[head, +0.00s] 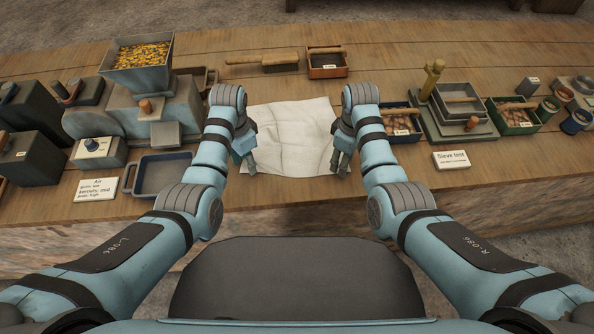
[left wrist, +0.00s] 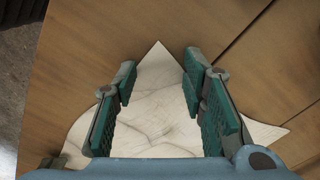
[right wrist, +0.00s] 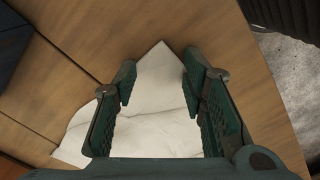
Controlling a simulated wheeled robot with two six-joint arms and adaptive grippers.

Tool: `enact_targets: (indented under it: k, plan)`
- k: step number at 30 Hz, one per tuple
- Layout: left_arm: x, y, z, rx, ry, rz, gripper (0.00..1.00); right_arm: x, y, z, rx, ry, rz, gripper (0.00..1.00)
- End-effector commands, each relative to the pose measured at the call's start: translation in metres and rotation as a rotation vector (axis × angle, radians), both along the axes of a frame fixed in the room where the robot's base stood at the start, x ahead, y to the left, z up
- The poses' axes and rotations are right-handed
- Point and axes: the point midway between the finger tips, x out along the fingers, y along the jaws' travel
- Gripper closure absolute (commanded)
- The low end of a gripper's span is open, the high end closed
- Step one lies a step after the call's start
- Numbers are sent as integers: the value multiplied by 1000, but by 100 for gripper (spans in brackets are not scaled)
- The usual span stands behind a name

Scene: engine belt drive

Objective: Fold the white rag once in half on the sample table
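The white rag (head: 290,135) lies spread out and slightly wrinkled on the wooden sample table (head: 240,210). My left gripper (head: 249,168) is at the rag's near left corner, and my right gripper (head: 338,166) is at its near right corner. In the left wrist view, a pointed corner of the rag (left wrist: 158,75) shows between the open fingers (left wrist: 158,82). In the right wrist view, another corner of the rag (right wrist: 155,80) shows between the open fingers (right wrist: 157,84). Both grippers are empty. Whether the fingertips touch the cloth I cannot tell.
A blue tray (head: 160,175) and a labelled card (head: 96,188) are left of my left arm. A bin of yellow grains (head: 140,55) stands back left. A small crate (head: 327,65) and a brush (head: 262,62) lie behind the rag. Sieve gear (head: 455,110) is at right.

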Motion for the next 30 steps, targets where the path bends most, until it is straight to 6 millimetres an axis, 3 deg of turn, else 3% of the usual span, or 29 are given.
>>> enact_targets:
  k: [5,13,27,30]
  plan:
    - [0,0,-9,0,0,0,62,0,0,-9,0,0,0,62]
    - [0,0,-6,0,1,1,62,0,0,-9,0,0,0,62]
    - [-1,0,-8,1,2,1,100,0,0,-11,-1,1,0,100]
    - [-1,1,-8,1,2,1,100,0,0,-11,-1,1,-1,100]
